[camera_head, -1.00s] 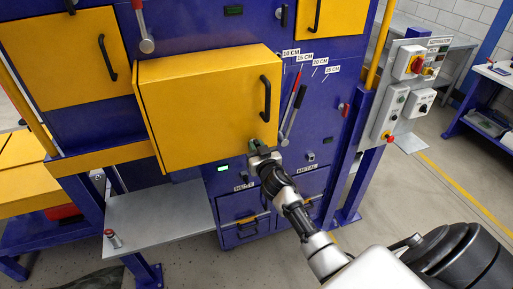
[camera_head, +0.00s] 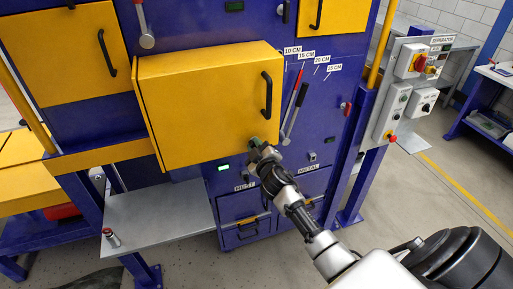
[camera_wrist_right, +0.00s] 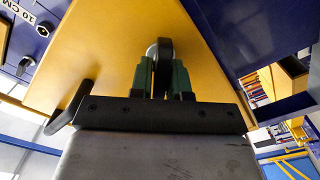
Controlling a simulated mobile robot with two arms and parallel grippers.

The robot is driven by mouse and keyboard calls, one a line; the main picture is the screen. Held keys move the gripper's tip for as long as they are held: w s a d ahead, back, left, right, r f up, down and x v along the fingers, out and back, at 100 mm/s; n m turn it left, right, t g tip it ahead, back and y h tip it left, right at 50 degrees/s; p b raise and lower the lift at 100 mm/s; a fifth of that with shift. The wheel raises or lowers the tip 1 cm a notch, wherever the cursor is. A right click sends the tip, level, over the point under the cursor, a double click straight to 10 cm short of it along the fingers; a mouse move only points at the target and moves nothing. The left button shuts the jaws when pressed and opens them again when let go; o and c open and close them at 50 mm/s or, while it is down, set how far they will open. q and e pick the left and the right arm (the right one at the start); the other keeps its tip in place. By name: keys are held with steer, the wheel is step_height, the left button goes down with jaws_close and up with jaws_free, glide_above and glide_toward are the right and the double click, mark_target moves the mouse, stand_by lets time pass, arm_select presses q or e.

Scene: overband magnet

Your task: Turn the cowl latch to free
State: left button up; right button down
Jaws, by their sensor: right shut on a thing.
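The yellow cowl (camera_head: 205,105) is closed on the front of the blue machine, with a black handle (camera_head: 267,95) at its right side. The cowl latch (camera_wrist_right: 160,50) shows in the right wrist view as a dark rounded knob against the yellow face. My right gripper (camera_head: 257,145) is at the cowl's lower right corner, and its green fingers (camera_wrist_right: 160,80) are shut on the latch from both sides. In the head view the gripper hides most of the latch. My left gripper is not in view.
Red and black levers (camera_head: 295,105) stand just right of the cowl beside centimetre labels. A grey shelf (camera_head: 160,215) juts out below left, with a small red-topped item (camera_head: 112,238) on it. A switch panel (camera_head: 408,90) stands at the right. Drawers (camera_head: 245,215) are below.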

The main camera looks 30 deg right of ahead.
steer(key=n, duration=0.4)
steer(key=shift+a+f+n+b, duration=0.1)
steer(key=shift+f+n+b, duration=0.1)
steer(key=shift+n+b, duration=0.15)
steer(key=shift+n, duration=2.15)
steer(key=shift+f, duration=0.1)
steer(key=c, duration=1.2)
jaws_free()
steer(key=shift+o, duration=0.2)
steer(key=b+v, duration=0.2)
steer(key=v, duration=0.8)
steer(key=shift+s, duration=0.4)
